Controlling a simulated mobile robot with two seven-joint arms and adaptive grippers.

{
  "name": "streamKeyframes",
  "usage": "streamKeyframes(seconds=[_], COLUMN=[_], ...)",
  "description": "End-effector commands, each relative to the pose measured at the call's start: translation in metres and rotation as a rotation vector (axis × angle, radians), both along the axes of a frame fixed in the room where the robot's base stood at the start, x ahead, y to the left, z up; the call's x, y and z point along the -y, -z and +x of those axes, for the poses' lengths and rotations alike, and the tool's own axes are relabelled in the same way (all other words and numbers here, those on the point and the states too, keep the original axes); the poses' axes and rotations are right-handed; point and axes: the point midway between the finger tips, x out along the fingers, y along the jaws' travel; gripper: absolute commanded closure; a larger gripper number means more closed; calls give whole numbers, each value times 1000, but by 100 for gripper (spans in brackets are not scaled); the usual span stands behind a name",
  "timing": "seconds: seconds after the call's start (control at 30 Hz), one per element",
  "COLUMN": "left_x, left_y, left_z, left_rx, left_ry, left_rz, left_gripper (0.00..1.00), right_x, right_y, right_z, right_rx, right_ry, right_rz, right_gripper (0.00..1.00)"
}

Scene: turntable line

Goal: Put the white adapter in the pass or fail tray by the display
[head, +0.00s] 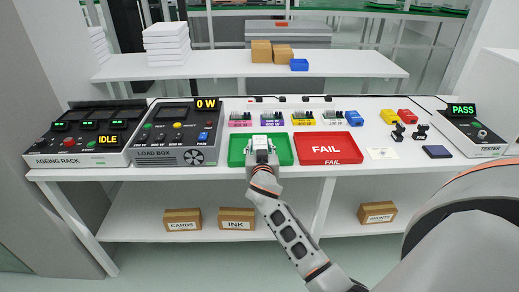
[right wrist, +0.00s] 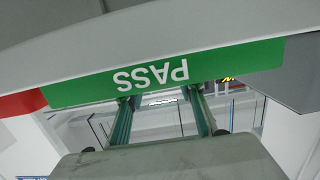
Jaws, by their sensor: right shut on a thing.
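My right gripper (head: 262,154) is over the green tray (head: 237,152), shut on the white adapter (head: 263,141). The adapter shows as a small white block at the fingertips; I cannot tell whether it touches the tray floor. In the right wrist view the fingers (right wrist: 160,103) point at the green tray's front wall (right wrist: 200,68), marked PASS and seen upside down. The red FAIL tray (head: 326,160) stands just right of the green one and looks empty. The tester display (head: 461,110) at the far right reads PASS. My left gripper is out of view.
The load box (head: 178,155) and ageing rack (head: 85,160) stand left of the trays. Several coloured racks (head: 303,118) line the bench behind them. A white card (head: 382,153) and a dark blue block (head: 437,152) lie right of the red tray.

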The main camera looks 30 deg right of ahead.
Motion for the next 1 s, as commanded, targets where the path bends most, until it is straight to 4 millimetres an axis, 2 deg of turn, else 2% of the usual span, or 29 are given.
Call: streamKeyframes(seconds=[0.07,0.3,0.47,0.5,0.57,1.0], left_x=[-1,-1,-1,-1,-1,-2], left_y=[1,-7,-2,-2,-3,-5], left_z=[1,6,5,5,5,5], left_rx=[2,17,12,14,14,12], left_ry=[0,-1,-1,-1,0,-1], left_rz=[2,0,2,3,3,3], left_gripper=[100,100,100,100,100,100], right_x=[0,0,0,0,0,-1], right_y=[6,4,9,10,9,3], right_z=[0,1,0,0,0,-1], right_rx=[2,5,4,2,3,3], right_ry=[-1,-1,-1,-1,-1,-1], right_rz=[-1,0,0,1,1,-1], right_gripper=[90,90,90,57,46,46])
